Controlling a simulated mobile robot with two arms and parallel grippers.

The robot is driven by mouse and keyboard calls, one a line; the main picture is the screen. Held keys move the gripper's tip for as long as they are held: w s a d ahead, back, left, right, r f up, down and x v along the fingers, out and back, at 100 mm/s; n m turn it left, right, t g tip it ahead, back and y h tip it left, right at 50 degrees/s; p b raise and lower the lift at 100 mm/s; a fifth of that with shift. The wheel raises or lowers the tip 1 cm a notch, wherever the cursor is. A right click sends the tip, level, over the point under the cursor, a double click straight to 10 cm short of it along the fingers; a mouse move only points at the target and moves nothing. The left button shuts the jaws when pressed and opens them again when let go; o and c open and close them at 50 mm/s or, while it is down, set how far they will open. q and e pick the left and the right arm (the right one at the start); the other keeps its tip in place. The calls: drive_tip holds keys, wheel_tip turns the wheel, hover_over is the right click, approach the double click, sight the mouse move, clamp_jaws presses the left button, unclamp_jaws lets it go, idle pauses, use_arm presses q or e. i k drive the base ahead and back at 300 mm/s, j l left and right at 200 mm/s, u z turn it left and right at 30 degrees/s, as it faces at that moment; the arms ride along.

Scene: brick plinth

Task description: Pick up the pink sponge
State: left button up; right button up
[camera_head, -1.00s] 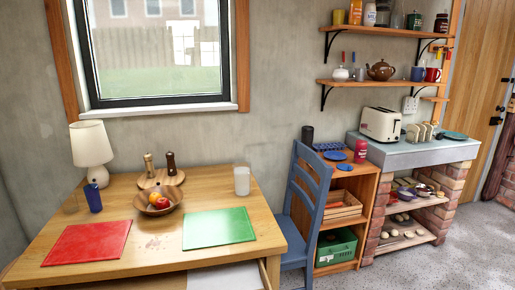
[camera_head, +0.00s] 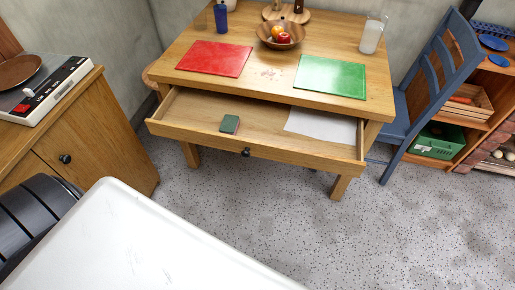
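No plainly pink sponge shows. A small green block (camera_head: 229,124) lies flat in the open table drawer (camera_head: 190,113), left of a white sheet (camera_head: 320,125). The block could be a sponge, but it is too small to tell, and no clear pink shows on it. Neither of my grippers is in view.
The wooden table (camera_head: 225,30) holds a red mat (camera_head: 214,58), a green mat (camera_head: 331,76) and a fruit bowl (camera_head: 281,36). A blue chair (camera_head: 436,75) stands at right. A cabinet (camera_head: 95,140) with a record player (camera_head: 50,88) stands at left. Speckled floor before the drawer is clear.

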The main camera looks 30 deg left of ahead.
sight(230, 123)
drive_tip(key=u, duration=1.15)
drive_tip(key=j+u, duration=0.1)
drive_tip(key=j, duration=0.2)
drive_tip(key=i+j+u, duration=0.15)
drive_tip(key=j, duration=0.15)
drive_tip(key=i+j+u, duration=0.1)
drive_tip(key=j, duration=0.2)
